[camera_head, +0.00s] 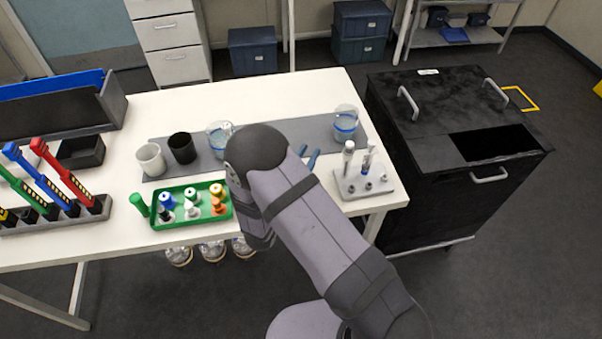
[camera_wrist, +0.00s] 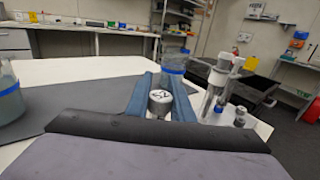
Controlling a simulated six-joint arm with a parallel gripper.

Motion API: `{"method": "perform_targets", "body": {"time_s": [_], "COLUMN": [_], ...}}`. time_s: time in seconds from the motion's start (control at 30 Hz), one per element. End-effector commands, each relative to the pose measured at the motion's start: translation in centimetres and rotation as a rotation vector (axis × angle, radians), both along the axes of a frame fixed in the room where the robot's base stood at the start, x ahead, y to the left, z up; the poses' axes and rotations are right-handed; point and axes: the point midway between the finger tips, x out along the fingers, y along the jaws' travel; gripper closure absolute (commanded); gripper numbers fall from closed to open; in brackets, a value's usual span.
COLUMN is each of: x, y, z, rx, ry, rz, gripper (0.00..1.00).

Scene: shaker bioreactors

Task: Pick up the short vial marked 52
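My gripper (camera_wrist: 164,84) has blue fingers, one on each side of a short vial (camera_wrist: 160,102). Its silver-white cap bears a dark mark that I cannot read surely as 52. The fingers lie against the cap's sides, and the vial's lower part is hidden. In the head view, my gripper (camera_head: 308,155) is above the grey mat, left of the grey vial rack (camera_head: 379,189); the vial is hidden there by my arm. The rack, also in the wrist view (camera_wrist: 262,129), holds two tall vials and several short ones.
A green tray (camera_head: 158,221) with several coloured-cap pieces stands left of my arm. A blue-banded beaker (camera_head: 345,124) stands behind the rack, another (camera_head: 219,136) behind my arm. White (camera_head: 151,160) and black (camera_head: 182,148) cups stand on the mat. A black cabinet (camera_head: 410,150) is right of the table.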

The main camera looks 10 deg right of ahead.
Motion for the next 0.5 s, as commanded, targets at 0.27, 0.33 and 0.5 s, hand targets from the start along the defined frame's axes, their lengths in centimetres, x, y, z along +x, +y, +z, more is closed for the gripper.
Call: {"method": "perform_targets", "body": {"time_s": [0.27,0.33,0.5], "x": [-0.01,-0.01,0.0], "y": [0.02,0.02,0.02], "z": [0.03,0.03,0.23], "rx": [0.0,0.0,0.0], "ry": [0.0,0.0,-0.001], "rz": [0.0,0.0,0.0], "gripper": [1.0,1.0,1.0]}}
